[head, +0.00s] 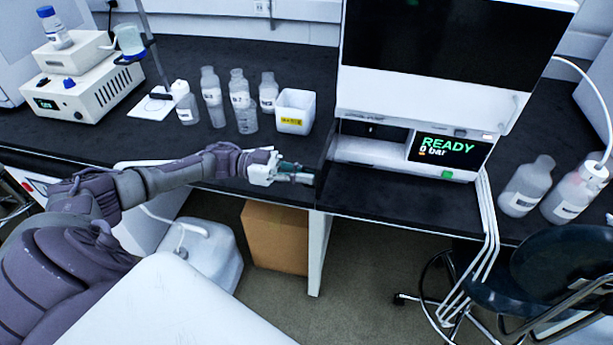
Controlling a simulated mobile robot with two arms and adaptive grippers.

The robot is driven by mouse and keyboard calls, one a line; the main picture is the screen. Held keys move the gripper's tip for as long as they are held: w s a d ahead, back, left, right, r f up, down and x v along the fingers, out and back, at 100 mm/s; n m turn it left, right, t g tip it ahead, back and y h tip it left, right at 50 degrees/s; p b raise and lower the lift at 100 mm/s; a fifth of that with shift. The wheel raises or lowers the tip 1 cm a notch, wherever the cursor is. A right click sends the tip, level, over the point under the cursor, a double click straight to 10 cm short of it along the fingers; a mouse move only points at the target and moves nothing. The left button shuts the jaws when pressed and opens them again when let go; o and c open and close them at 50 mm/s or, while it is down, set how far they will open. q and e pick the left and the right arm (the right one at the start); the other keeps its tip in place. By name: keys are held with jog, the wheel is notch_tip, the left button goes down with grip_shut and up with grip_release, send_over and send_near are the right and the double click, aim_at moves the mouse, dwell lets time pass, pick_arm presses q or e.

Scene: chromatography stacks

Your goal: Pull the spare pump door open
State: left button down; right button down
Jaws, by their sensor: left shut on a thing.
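The spare pump seems to be the white unit with the lit display (447,150) reading "READY 0 bar", low in the tall stack on the right bench. My left gripper (304,175) is shut at the bench's front edge, just left of and in front of this unit. It seems to hold the edge of the pump door, a thin dark strip seen nearly edge-on at the fingertips. The strip is hard to tell from the bench joint, so how far the door stands open is unclear. My right gripper is out of view.
Several bottles (238,100) and a white bin (295,112) stand behind my left gripper. A white instrument (85,85) stands at the far left. Bottles (526,187), tubes and a dark chair (555,260) are at the right. A cardboard box (274,237) sits below the bench.

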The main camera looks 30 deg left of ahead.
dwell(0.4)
pick_arm(q)
jog(key=c, duration=1.5)
grip_release()
jog(key=shift+a, duration=0.15)
jog(key=v, duration=1.2)
